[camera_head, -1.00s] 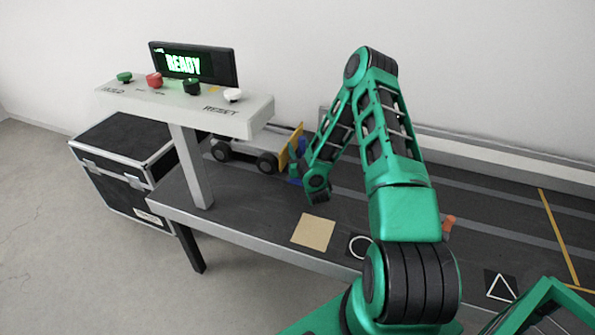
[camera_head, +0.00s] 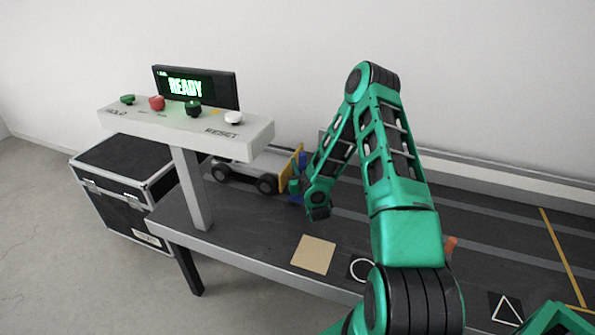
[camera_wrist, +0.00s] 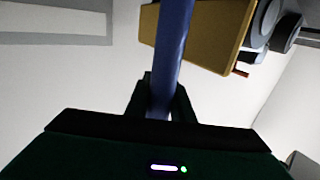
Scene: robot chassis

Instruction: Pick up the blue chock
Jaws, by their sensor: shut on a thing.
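In the wrist view, the blue chock (camera_wrist: 172,50) is a long upright bar between my fingers, in front of the yellow plate. My gripper (camera_wrist: 165,100) is shut on it. In the head view, my gripper (camera_head: 295,186) reaches in from the right, close to the plate. I cannot tell whether the chock touches the table.
A console with READY screen (camera_head: 195,87) and several buttons stands at the table's left. A tan square (camera_head: 313,255), a circle mark (camera_head: 363,269) and an orange object (camera_head: 450,245) lie nearer. The lane to the right is mostly clear.

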